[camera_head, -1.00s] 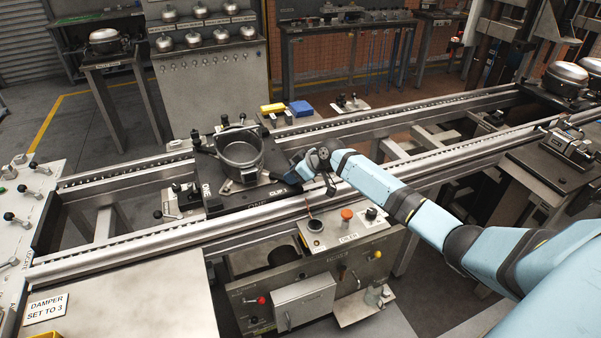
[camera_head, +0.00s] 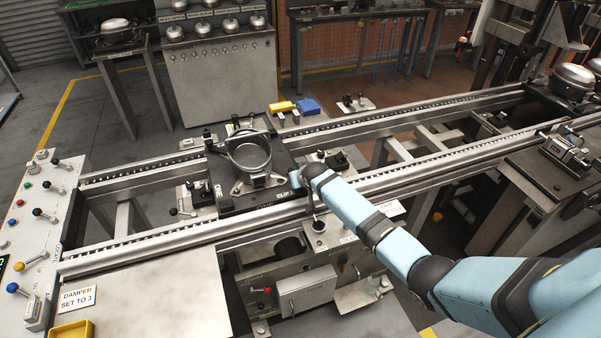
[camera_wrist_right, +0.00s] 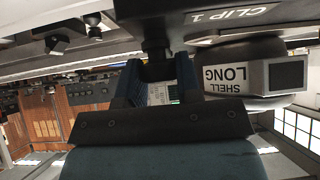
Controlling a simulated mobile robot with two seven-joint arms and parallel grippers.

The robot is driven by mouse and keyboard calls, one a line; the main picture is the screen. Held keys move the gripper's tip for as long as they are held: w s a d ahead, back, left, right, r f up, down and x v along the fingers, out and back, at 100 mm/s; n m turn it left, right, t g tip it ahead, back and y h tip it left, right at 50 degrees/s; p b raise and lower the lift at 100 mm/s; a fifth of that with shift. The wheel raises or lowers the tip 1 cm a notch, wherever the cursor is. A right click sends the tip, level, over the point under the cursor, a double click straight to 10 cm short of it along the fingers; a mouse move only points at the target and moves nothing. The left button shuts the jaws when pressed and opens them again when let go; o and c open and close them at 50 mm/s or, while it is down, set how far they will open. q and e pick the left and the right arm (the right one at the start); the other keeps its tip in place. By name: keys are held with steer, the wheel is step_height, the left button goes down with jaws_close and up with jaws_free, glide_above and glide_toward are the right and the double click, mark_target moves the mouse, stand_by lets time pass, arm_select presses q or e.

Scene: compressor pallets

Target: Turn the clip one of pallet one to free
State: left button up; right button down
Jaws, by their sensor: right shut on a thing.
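Pallet one (camera_head: 238,205) is a dark plate marked ONE on the rail conveyor, left of centre in the head view. A grey open shell (camera_head: 249,155) stands upright on it. The CLIP 1 label (camera_head: 285,195) is at its right front corner and also shows in the wrist view (camera_wrist_right: 228,15). My right gripper (camera_head: 296,180) is at the pallet's right edge. In the wrist view its two fingers (camera_wrist_right: 158,88) are closed about the dark clip one (camera_wrist_right: 157,58) beside the label. The clip's far side is hidden. My left gripper is out of view.
A SHELL LONG tag (camera_wrist_right: 228,78) is close beside the fingers in the wrist view. Rails (camera_head: 430,165) run past the pallet on both sides. A control panel (camera_head: 40,215) stands at left. A yellow tray (camera_head: 72,330) is at front left.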

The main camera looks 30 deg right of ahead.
steer(key=shift+m+h, duration=0.3)
stand_by(0.4)
steer(key=c, duration=0.8)
jaws_free()
steer(key=v, duration=1.4)
steer(key=shift+w, duration=0.1)
steer(key=s+a+f+n+y, duration=0.1)
steer(key=s+a+f, duration=0.25)
steer(key=s, duration=0.25)
steer(key=s+a+f+n+y, duration=0.1)
steer(key=s+a+f, duration=0.1)
steer(key=s+f, duration=0.4)
steer(key=s+a, duration=0.2)
steer(key=s, duration=0.5)
steer(key=s+a+f+n+t+y, duration=0.1)
steer(key=s+a, duration=0.1)
steer(key=s, duration=0.5)
steer(key=s+a+n+t+y+p, duration=0.1)
steer(key=s+a, duration=0.1)
steer(key=s, duration=0.5)
steer(key=shift+s+a+f, duration=0.2)
steer(key=shift+s+a, duration=0.1)
steer(key=shift+a, duration=0.05)
